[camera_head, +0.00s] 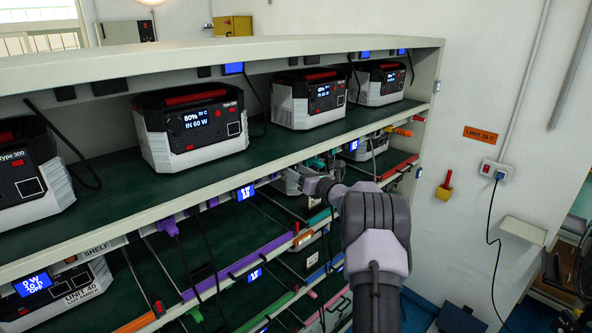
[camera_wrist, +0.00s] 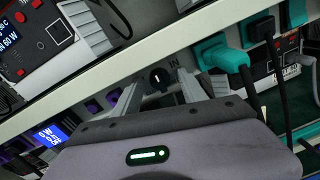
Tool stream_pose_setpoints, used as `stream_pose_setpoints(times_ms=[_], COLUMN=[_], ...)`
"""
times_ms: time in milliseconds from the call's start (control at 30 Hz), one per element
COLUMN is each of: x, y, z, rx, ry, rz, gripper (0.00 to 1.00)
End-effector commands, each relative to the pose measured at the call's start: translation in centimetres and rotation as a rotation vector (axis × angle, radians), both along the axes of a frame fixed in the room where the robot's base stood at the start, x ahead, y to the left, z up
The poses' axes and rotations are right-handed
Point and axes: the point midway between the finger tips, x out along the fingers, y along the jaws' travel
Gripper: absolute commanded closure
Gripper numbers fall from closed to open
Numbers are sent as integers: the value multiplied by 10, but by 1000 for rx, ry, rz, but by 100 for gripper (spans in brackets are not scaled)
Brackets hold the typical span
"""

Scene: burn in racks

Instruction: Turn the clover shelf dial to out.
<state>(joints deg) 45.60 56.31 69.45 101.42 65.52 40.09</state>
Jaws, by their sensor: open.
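A small round black dial (camera_wrist: 159,78) with a pale pointer mark sits on the light shelf edge in the wrist view. Letters that look like "IN" are printed just right of it. I cannot read an "OUT" label or make out a clover mark. My gripper (camera_wrist: 158,84) is open, with one finger on each side of the dial; I cannot tell whether they touch it. In the head view my gripper (camera_head: 318,186) reaches to the front of the rack's middle shelf edge, and the dial is hidden there.
Power stations (camera_head: 193,128) stand on the green upper shelf. A teal plug (camera_wrist: 222,54) with a cable is in the shelf edge close right of the dial. Small blue displays (camera_head: 245,192) line the shelf edges. Cables hang in front of the lower shelves. The wall side at right is open.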

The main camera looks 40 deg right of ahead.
Motion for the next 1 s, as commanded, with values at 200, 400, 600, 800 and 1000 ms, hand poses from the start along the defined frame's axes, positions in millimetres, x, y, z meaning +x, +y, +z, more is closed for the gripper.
stream_pose_setpoints(times_ms=[200,400,600,800,1000], x=[0,0,0,0,0], y=[0,0,0,0,0], z=[0,0,0,-4,-7], rx=[-1,-1,-4,-49,-173], ry=[0,1,0,-4,-15], rz=[0,0,0,0,0], gripper=[54,94,100,100,100])
